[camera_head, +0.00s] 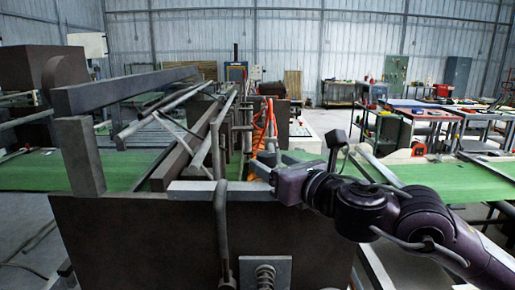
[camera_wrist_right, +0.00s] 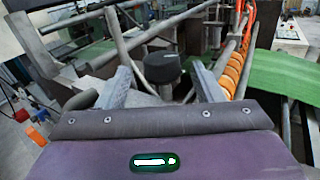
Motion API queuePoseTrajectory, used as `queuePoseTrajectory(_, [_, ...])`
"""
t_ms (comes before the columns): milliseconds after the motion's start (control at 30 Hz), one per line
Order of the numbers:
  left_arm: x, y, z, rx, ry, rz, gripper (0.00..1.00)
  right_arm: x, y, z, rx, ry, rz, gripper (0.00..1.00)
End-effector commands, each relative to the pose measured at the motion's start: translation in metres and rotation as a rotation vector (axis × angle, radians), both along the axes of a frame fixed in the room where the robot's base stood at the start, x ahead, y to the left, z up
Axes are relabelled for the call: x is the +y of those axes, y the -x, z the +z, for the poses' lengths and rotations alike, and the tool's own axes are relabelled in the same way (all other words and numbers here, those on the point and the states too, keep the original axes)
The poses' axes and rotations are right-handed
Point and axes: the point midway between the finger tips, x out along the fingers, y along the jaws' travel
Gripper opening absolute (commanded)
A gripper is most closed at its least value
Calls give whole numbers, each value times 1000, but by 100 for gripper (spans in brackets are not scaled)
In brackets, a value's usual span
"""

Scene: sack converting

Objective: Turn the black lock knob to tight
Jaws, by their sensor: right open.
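The black lock knob (camera_wrist_right: 162,67) is a short dark cylinder with a flat round top, in the middle of the right wrist view. My right gripper (camera_wrist_right: 163,84) is open, with one grey finger on either side of the knob. Gaps show between the knob and both fingers, so it is not gripped. In the head view my right gripper (camera_head: 262,168) reaches in from the right over the machine's near end. I cannot pick out the knob there. My left gripper is not in view.
Orange coiled hose (camera_wrist_right: 235,68) runs close to the right finger. Metal bars and rods (camera_head: 190,150) crowd the machine frame. A green belt (camera_head: 450,180) lies to the right. Tables with tools (camera_head: 425,115) stand farther back.

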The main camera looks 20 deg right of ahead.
Motion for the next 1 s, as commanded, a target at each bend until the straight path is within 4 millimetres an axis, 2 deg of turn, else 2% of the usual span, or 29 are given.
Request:
queuePoseTrajectory(200, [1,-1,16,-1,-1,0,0,11,-34,3,1,-7,0,61])
queuePoseTrajectory(333, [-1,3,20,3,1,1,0,15,-50,3,1,-6,-1,61])
queuePoseTrajectory(500, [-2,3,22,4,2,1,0,17,-58,1,0,-3,-1,61])
queuePoseTrajectory(733, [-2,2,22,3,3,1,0,17,-58,0,0,-3,-2,61])
queuePoseTrajectory(1000, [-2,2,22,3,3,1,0,17,-58,0,0,-3,-2,25])
